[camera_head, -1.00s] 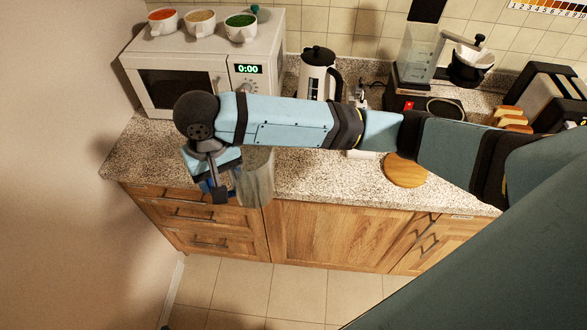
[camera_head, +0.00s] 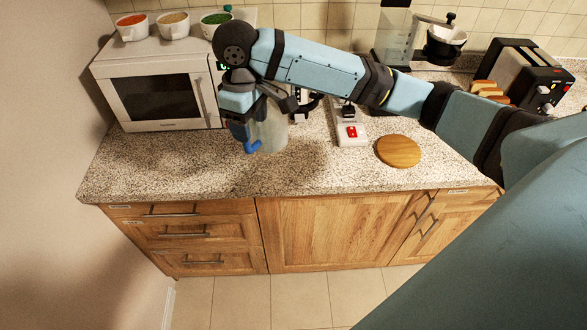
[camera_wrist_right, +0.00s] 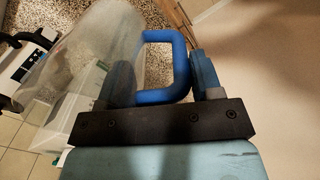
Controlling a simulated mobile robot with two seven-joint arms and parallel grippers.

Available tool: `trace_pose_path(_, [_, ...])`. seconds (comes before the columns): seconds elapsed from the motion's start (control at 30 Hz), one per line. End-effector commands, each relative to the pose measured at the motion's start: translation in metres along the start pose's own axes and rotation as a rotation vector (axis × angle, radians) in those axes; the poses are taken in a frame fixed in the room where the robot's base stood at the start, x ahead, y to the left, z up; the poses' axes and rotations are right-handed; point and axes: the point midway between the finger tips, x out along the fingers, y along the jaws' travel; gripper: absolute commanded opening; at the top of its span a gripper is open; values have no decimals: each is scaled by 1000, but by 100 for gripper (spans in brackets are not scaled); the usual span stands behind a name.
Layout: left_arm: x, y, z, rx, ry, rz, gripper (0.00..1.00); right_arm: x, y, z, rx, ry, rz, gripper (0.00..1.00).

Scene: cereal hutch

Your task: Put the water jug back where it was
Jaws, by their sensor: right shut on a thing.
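The water jug (camera_head: 270,133) is a clear container with a blue handle (camera_head: 253,146). In the head view it is over the left part of the counter, in front of the microwave's right side. My right gripper (camera_head: 243,130) is shut on the handle. In the right wrist view the jug (camera_wrist_right: 100,50) lies to the left, and its handle (camera_wrist_right: 180,65) is between the fingers (camera_wrist_right: 165,85). My right arm hides part of the jug's top. I cannot tell whether its base touches the counter. My left gripper is not in view.
A microwave (camera_head: 155,97) with several cups on top stands behind left. A white scale-like device with a red switch (camera_head: 351,132) and a round wooden board (camera_head: 398,151) lie to the right. A machine with a clear tank (camera_head: 397,35) and a toaster (camera_head: 525,75) stand farther right. The front counter (camera_head: 200,175) is clear.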

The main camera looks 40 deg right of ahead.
Motion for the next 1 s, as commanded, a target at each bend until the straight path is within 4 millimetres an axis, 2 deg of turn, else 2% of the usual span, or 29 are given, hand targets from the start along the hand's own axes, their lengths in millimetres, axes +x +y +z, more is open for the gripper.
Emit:
trace_pose_path(0.03, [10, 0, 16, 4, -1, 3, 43, 3, 22, 8, -62, 5, 5, 0])
trace_pose_path(0.2, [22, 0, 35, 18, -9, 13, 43, -18, 68, 35, -294, 14, 5, 0])
trace_pose_path(0.33, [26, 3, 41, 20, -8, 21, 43, -31, 89, 50, -412, 21, 7, 0])
trace_pose_path(0.5, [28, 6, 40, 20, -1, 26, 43, -34, 99, 58, -483, 24, 7, 0])
trace_pose_path(0.57, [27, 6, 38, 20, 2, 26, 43, -28, 100, 59, -491, 23, 5, 0])
trace_pose_path(0.67, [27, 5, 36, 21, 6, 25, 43, -6, 99, 59, -492, 22, 4, 0])
trace_pose_path(1.0, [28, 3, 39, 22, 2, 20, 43, 80, 99, 57, -490, 22, 5, 0])
